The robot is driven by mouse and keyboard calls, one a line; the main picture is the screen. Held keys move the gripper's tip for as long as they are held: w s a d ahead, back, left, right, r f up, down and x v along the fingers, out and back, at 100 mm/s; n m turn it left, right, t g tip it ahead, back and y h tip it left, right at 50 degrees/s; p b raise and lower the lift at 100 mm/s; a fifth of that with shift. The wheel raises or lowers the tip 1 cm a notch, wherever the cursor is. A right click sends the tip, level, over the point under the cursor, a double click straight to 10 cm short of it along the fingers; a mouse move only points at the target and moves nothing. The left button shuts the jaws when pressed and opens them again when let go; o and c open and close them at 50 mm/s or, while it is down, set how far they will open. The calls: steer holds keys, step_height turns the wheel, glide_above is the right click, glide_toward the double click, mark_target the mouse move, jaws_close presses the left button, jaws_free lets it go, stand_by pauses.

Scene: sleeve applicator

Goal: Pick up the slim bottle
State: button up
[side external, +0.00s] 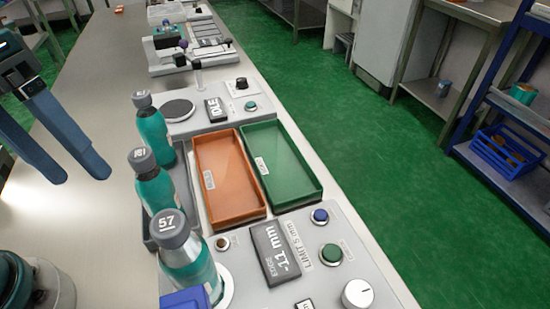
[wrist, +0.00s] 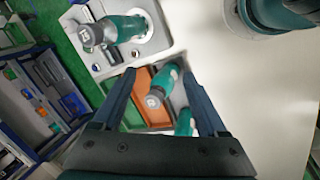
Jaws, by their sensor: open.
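Three teal bottles with grey caps stand upright in the side view. The far bottle (side external: 154,133) and the middle bottle (side external: 156,190) stand in a grey tray (side external: 186,190). The near bottle (side external: 190,268), its cap marked 57, stands on a round white disc and looks wider than the other two. My gripper (side external: 79,176) is open and empty, left of the tray bottles and apart from them. In the wrist view, one tray bottle (wrist: 163,82) appears between the open fingers (wrist: 159,72); the other (wrist: 185,118) is partly hidden by the right finger.
An orange tray (side external: 218,215) and a green tray (side external: 312,185) lie right of the bottles. A blue block (side external: 186,299) is beside the near bottle. The bench at left is mostly clear.

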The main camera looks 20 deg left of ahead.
mark_target(165, 216)
steer(key=w+d+r+n+g+h, duration=0.2)
steer(key=d+n+g+h, duration=0.6)
steer(key=d, duration=0.1)
steer(key=f, duration=0.4)
steer(key=shift+w+f, duration=0.2)
steer(key=shift+w, duration=0.1)
steer(key=shift+s+d+f, duration=0.1)
steer(key=shift+f, duration=0.15)
steer(key=shift+x, duration=2.3)
jaws_close()
